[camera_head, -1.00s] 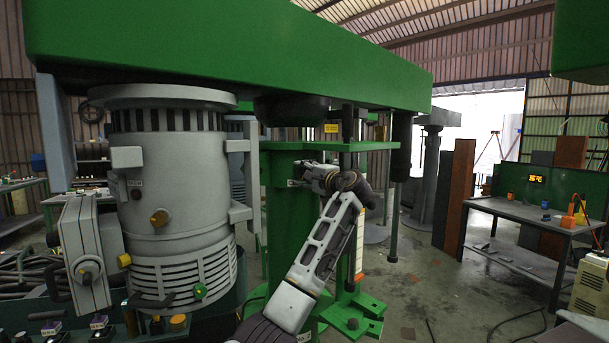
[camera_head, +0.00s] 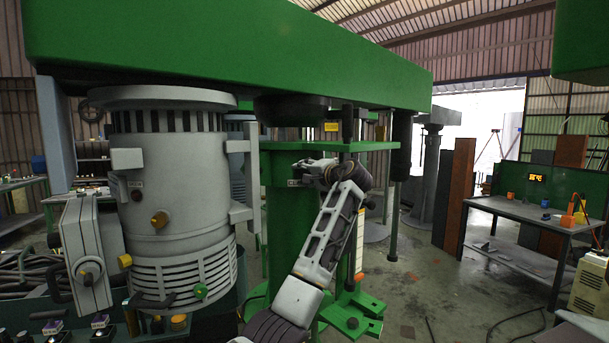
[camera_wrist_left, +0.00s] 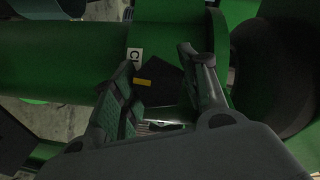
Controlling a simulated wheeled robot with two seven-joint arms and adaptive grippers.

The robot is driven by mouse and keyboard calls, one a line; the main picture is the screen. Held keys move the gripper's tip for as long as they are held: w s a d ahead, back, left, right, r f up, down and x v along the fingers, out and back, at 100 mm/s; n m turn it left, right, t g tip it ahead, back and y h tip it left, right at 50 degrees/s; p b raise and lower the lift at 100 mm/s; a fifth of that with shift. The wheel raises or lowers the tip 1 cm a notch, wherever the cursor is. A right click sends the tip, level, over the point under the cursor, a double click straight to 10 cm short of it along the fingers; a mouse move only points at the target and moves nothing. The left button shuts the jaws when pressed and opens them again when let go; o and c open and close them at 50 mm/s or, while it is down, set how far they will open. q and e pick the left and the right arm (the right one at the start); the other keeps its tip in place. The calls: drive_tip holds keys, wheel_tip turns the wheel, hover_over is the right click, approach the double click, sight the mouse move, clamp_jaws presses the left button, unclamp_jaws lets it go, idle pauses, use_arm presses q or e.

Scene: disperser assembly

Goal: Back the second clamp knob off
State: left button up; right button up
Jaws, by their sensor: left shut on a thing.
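In the left wrist view a dark clamp knob (camera_wrist_left: 163,84) with a yellow mark sits against the green column. My left gripper (camera_wrist_left: 158,62) has one finger on each side of this knob and is shut on it. In the head view my left gripper (camera_head: 304,171) is at the upper part of the green column (camera_head: 284,225), and the knob is hidden behind the fingers there. I cannot tell from the pictures how far the knob is turned. My right gripper is not in view.
A grey motor (camera_head: 175,190) with vents and a grey side box (camera_head: 88,250) stands left of the column. A green beam (camera_head: 230,50) spans overhead. Dark vertical rods are right of the column. A workbench (camera_head: 535,215) stands at the far right, with open floor before it.

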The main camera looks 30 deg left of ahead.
use_arm(q)
drive_tip(key=o, duration=0.9)
drive_tip(key=shift+f, duration=0.1)
drive_tip(key=shift+o, duration=0.5)
drive_tip(key=v, duration=1.2)
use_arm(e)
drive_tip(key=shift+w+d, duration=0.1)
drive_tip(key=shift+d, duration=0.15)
